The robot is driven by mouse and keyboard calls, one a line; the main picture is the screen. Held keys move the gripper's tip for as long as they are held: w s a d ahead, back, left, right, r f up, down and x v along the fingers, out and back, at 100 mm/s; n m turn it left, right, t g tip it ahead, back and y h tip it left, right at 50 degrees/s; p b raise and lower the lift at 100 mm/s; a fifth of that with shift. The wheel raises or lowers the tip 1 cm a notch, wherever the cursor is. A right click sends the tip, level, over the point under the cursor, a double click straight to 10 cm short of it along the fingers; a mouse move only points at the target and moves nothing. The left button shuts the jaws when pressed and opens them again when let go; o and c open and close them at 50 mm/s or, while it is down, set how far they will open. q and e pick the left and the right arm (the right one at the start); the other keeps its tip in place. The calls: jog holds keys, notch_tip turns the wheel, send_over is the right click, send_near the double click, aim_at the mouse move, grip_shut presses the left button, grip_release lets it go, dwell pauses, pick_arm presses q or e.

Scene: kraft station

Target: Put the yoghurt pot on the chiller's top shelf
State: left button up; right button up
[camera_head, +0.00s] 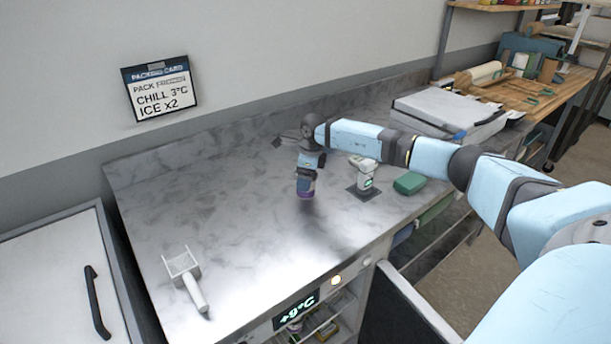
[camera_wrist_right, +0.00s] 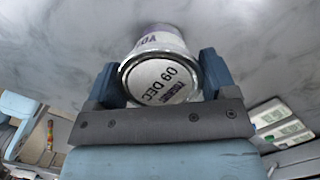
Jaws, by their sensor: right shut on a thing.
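My right gripper (camera_head: 306,178) points down over the marble counter and is shut on the yoghurt pot (camera_head: 305,189), which has a purple band. In the right wrist view the pot (camera_wrist_right: 160,78) sits between the two blue fingers, its white lid printed "09 DEC" facing the camera. I cannot tell whether the pot touches the counter. The chiller (camera_head: 298,310) is under the counter's front edge, its display reading +9°C. Its dark door (camera_head: 408,305) stands open, and shelves with several items show only in part. My left gripper is not in view.
A white scoop (camera_head: 188,277) lies on the counter at front left. A white device (camera_head: 364,175) on a dark pad and a green block (camera_head: 409,183) are right of the gripper. A white box (camera_head: 447,108) stands behind. The counter's left middle is clear.

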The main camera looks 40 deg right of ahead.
jog(key=shift+f, duration=0.15)
jog(key=o, duration=0.9)
jog(key=shift+o, duration=0.2)
